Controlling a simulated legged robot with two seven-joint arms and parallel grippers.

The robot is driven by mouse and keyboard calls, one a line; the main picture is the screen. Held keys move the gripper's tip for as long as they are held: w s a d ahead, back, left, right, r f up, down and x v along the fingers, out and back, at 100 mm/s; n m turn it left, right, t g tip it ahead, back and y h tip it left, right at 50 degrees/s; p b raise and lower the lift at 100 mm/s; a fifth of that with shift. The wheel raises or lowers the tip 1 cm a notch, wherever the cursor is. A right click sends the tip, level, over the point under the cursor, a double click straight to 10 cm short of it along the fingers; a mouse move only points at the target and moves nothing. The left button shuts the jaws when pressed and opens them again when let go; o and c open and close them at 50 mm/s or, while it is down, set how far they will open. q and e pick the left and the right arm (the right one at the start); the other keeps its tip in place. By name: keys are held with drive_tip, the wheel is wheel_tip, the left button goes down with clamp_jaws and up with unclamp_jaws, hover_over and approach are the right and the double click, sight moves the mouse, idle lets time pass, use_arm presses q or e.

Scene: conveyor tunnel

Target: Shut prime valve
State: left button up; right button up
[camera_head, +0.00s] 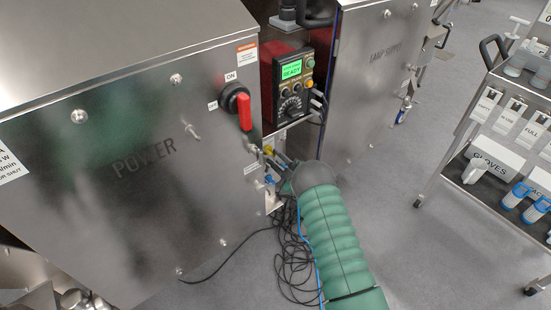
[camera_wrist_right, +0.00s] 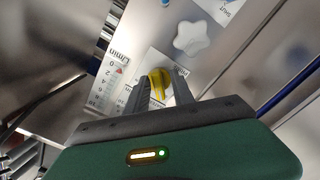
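A yellow valve handle (camera_wrist_right: 157,84) sits on the metal panel in the right wrist view, beside a flow scale marked L/min. I take it to be the prime valve; its label is not readable. My right gripper (camera_wrist_right: 161,82) has one finger on each side of the handle, with little gap. I cannot tell whether the fingers press on it. In the head view, my right gripper (camera_head: 274,164) reaches the narrow panel at the right end of the POWER cabinet, where a small yellow part (camera_head: 268,150) shows. My left gripper is not in view.
The POWER cabinet (camera_head: 90,200) has a red rotary switch (camera_head: 245,110). A control box (camera_head: 290,85) reads READY. A white star-shaped knob (camera_wrist_right: 193,37) is close to my right fingers. Black cables (camera_head: 290,262) lie on the floor. A supply cart (camera_head: 470,190) stands right.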

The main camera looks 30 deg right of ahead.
drive_tip(key=shift+o, duration=0.2)
drive_tip(key=shift+w+r, duration=0.1)
drive_tip(key=shift+r, duration=0.05)
drive_tip(key=shift+s+r, duration=0.1)
drive_tip(key=shift+s, duration=0.3)
drive_tip(key=s+d+p, duration=0.1)
drive_tip(key=s+p, duration=0.4)
drive_tip(key=s, duration=1.1)
drive_tip(key=shift+d, duration=0.2)
